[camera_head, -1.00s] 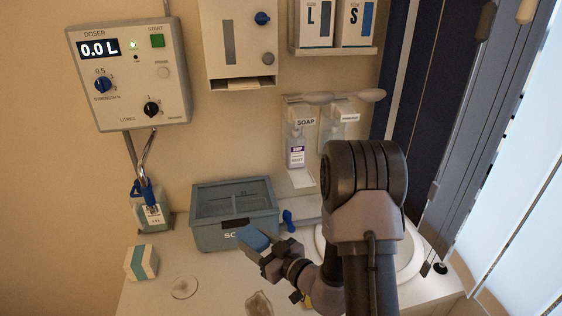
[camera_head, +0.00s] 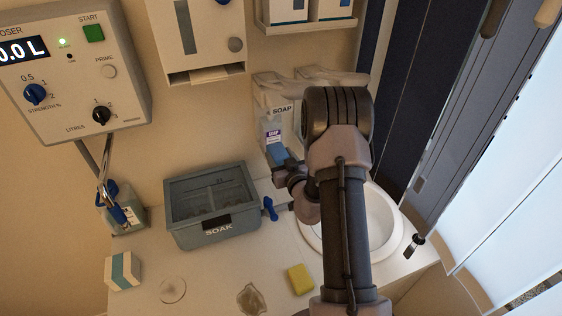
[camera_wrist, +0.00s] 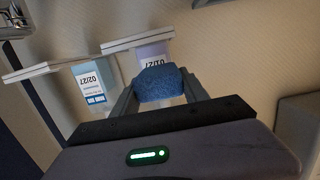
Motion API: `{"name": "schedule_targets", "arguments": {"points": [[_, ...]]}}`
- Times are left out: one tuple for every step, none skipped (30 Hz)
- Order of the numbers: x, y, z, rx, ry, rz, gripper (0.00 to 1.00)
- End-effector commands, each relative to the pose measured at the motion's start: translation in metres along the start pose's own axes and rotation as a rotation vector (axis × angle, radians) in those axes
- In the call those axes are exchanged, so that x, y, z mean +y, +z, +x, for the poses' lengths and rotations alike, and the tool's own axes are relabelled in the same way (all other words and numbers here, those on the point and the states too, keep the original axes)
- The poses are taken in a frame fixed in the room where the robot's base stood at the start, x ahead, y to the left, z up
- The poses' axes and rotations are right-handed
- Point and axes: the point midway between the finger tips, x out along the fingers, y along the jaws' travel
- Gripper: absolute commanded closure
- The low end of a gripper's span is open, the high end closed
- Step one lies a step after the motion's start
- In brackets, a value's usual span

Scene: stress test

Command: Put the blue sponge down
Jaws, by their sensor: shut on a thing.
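The blue sponge (camera_wrist: 160,83) is between the two fingers of my gripper (camera_wrist: 163,98) in the wrist view. My gripper is shut on it. In the head view the sponge (camera_head: 278,154) shows as a small blue patch at the left of my arm, in front of the soap dispenser (camera_head: 272,125). My gripper (camera_head: 288,166) is partly hidden by my own arm there. The sponge is held up, clear of the counter (camera_head: 205,285).
A yellow sponge (camera_head: 300,279) lies in front. A white-and-teal block (camera_head: 122,270) is at left. The round sink (camera_head: 383,222) is partly behind my arm.

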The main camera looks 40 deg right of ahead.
Motion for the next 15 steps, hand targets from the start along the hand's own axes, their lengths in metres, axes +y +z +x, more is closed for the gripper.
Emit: {"name": "schedule_targets", "arguments": {"points": [[0.006,0.000,0.006,0.002,0.001,0.000,0.93],[0.008,0.000,0.008,0.001,0.001,0.000,0.93],[0.010,0.000,0.010,0.001,0.001,0.000,0.93],[0.010,0.002,0.011,0.000,0.000,0.000,0.93],[0.011,0.006,0.013,-0.001,0.000,0.000,0.93],[0.011,0.013,0.014,-0.002,-0.001,0.001,0.93],[0.010,0.019,0.014,-0.003,-0.001,0.001,0.93],[0.010,0.026,0.015,-0.003,-0.001,0.002,0.93],[0.010,0.033,0.016,-0.002,-0.001,0.002,0.93],[0.010,0.036,0.017,-0.002,-0.001,0.001,0.93],[0.010,0.037,0.017,-0.001,-0.001,0.000,0.93],[0.010,0.036,0.017,0.000,-0.001,0.000,0.93],[0.010,0.035,0.017,0.000,-0.001,0.000,0.93],[0.010,0.035,0.017,0.000,-0.001,0.000,0.93],[0.010,0.034,0.017,0.000,-0.001,0.000,0.93]]}}
